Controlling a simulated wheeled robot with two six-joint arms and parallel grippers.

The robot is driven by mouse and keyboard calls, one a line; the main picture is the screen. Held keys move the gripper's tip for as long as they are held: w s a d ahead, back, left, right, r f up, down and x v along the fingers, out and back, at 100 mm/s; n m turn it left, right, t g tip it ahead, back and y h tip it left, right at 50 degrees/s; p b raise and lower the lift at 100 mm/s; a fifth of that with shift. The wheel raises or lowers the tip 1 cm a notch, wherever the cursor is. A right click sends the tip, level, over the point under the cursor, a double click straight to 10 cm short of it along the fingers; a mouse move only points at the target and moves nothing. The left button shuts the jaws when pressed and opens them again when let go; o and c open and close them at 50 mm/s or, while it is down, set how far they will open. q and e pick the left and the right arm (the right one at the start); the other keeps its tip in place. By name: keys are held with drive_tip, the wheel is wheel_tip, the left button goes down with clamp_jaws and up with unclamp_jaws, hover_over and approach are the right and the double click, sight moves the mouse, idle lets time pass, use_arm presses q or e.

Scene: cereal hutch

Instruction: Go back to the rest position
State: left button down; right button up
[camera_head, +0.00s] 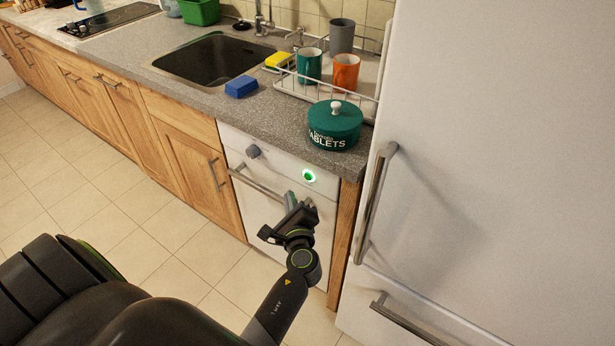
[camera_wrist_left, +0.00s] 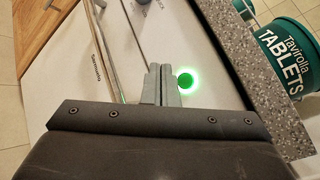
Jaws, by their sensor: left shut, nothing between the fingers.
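My left gripper (camera_head: 301,203) is in front of the white dishwasher (camera_head: 270,209), below the counter edge. Its fingers are shut with nothing between them, and they also show shut in the left wrist view (camera_wrist_left: 161,80). A round button with a glowing green ring (camera_head: 309,176) sits on the dishwasher's front panel, just above the fingertips. The button (camera_wrist_left: 185,79) shows just right of the fingers in the wrist view. I cannot tell whether the fingertips touch the panel. My right gripper is not in view.
A green tablets tin (camera_head: 335,126) stands on the counter above the dishwasher. A white fridge (camera_head: 480,150) stands close on the right. The tiled floor (camera_head: 95,215) at left is clear.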

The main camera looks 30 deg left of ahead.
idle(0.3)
use_arm(q)
drive_tip(key=s+d+f+n+g+h, duration=0.1)
drive_tip(key=s+f+n+g+h, duration=0.35)
drive_tip(key=f, duration=0.95)
drive_tip(key=s+d+f+n+g+h, duration=0.1)
drive_tip(key=s+f+h, duration=0.1)
drive_tip(key=s+f, duration=0.8)
drive_tip(key=s+f+n+g+h, duration=0.2)
drive_tip(key=s+f+n, duration=0.4)
drive_tip(key=s, duration=0.8)
drive_tip(key=s+f+n+g+h, duration=0.1)
drive_tip(key=s+f+n+g, duration=0.3)
drive_tip(key=s+f, duration=0.9)
drive_tip(key=s+n, duration=0.1)
drive_tip(key=n, duration=0.2)
drive_tip(key=shift+s+a+h+p, duration=0.2)
drive_tip(key=shift+a+h+p, duration=0.1)
drive_tip(key=shift+a+h, duration=0.05)
